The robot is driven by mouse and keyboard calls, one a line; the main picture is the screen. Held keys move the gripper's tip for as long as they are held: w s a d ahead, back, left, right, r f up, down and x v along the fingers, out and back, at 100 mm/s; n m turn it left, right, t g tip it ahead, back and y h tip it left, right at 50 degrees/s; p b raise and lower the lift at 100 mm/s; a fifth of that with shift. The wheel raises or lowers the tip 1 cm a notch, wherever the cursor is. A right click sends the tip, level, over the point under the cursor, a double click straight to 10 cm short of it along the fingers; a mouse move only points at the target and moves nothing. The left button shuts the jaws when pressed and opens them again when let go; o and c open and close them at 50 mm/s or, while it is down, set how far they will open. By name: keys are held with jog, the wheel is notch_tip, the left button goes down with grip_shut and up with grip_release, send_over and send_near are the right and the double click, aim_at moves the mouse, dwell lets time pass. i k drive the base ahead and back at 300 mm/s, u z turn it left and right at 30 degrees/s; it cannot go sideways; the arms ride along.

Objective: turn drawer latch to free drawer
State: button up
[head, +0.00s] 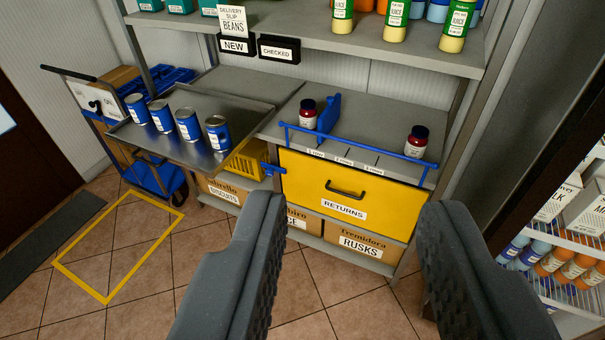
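A yellow drawer (312,192) labelled RETURNS sits shut in the shelf unit, with a black handle (345,190) on its front. A small blue latch (271,170) is at the drawer's upper left edge; its exact angle is hard to tell. My gripper (348,225) is open and empty, its two dark fingers spread wide in the foreground. The drawer shows between and beyond the fingers. The latch is apart from the left finger, above its tip in the picture.
A metal tray (170,143) with several blue cans juts out at left, near the latch. A blue rail (365,145) fronts the shelf above the drawer, with two dark jars behind it. Boxes stand below. A stocked rack (565,285) is at right. Floor at left is open.

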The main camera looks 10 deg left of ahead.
aim_at(270, 172)
jog(key=z, duration=2.85)
jog(key=k, duration=1.4)
jog(key=u, duration=2.2)
jog(key=i, duration=1)
jog(key=u, duration=0.1)
